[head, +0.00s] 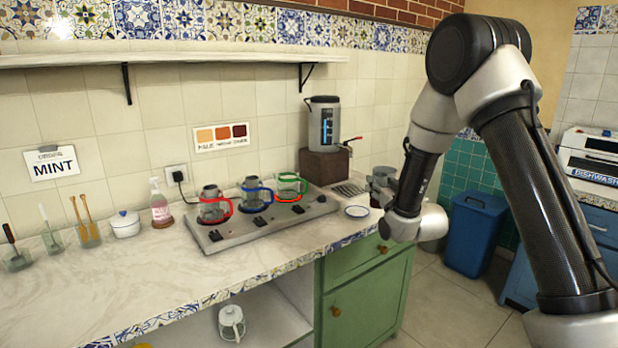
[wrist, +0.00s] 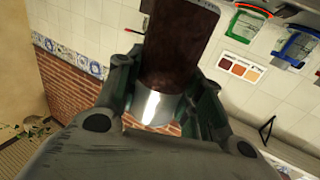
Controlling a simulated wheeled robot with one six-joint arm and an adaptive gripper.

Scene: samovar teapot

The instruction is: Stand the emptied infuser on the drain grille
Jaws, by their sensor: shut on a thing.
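The wrist view is roughly upside down. My gripper (wrist: 165,80) has a finger on each side of a cylinder that looks like the infuser (wrist: 178,50). It has a dark brown body and a shiny metal band at its near end. Its far end runs off the top of the picture, so I cannot tell what is inside it. In the head view, my forearm hides most of the gripper. The drain grille (head: 351,188) is a slotted plate on the counter, right of the urn's block and left of my arm. Its right part is hidden.
A metal urn (head: 324,125) with a red-handled tap stands on a brown block (head: 324,163). A white, blue-rimmed saucer (head: 357,211) lies before the grille. Red (head: 216,210), blue (head: 256,196) and green (head: 290,186) handled pots stand on a long base. The counter's front middle is clear.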

